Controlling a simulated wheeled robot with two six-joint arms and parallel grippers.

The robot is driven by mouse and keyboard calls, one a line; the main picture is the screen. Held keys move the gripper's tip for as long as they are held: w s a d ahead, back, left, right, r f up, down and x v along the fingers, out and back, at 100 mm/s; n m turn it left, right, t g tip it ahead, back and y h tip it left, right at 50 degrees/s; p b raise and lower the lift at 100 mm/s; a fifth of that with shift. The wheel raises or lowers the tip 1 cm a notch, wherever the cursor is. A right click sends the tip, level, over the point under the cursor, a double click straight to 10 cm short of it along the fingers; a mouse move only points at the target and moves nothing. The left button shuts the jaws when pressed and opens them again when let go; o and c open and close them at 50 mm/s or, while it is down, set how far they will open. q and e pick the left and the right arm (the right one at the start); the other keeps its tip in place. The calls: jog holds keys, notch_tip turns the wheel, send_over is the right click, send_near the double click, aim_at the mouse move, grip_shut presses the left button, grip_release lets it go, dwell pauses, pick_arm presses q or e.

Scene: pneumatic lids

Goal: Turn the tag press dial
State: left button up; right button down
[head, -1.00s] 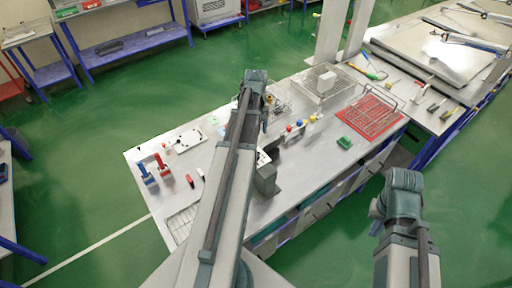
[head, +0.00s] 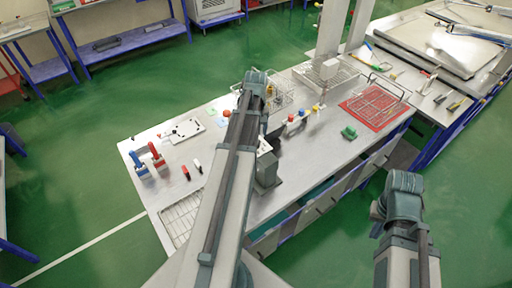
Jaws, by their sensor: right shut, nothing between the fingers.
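A grey-green block-shaped device (head: 267,172) with a dark upper part stands on the bench beside my left arm, and my arm covers part of it. It may be the tag press, but I cannot make out a dial on it. My left arm crosses the bench from the bottom of the picture, and its gripper is hidden behind the arm. My right gripper (head: 377,214) is small and partly covered by its own arm at the lower right. It is shut and empty, apart from the bench, over the floor in front of it.
The metal bench (head: 228,180) holds red and blue clamp-like parts (head: 146,162), a white plate (head: 183,131), a wire basket (head: 279,97), a red rack (head: 375,108) and a green part (head: 349,132). A second bench (head: 440,100) stands at right.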

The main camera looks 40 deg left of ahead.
pick_arm(q)
notch_tip(320, 180, down, 5)
jog(key=b, duration=0.4)
grip_shut()
